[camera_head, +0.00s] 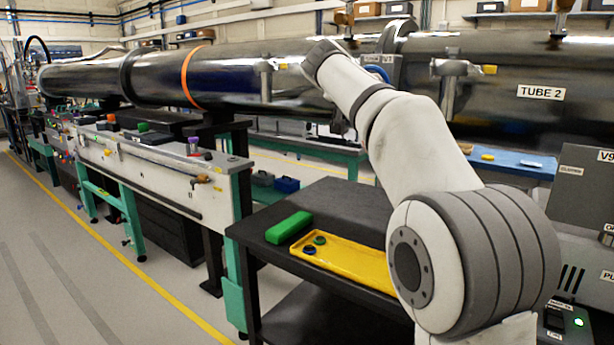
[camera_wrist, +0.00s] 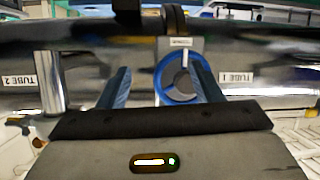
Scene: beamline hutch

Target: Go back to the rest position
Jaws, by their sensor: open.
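My arm (camera_head: 415,140) reaches up and away from the right side of the head view, its wrist end near the large metal tubes. My gripper (camera_wrist: 160,66) shows in the wrist view with its two dark blue fingers wide apart and nothing held between them. A round blue ring (camera_wrist: 164,80) around a grey fitting appears beyond the fingers, by the right one; I cannot tell whether they touch. In the head view the fingers are hidden or too small to make out.
A black cart (camera_head: 258,224) carries a green block (camera_head: 288,227) and a yellow tray (camera_head: 350,262) with small round parts. Long metal tubes (camera_head: 230,76) cross the back, one labelled TUBE 2 (camera_head: 540,93). A grey cabinet (camera_head: 585,190) stands at right. The floor (camera_head: 70,270) at left is clear.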

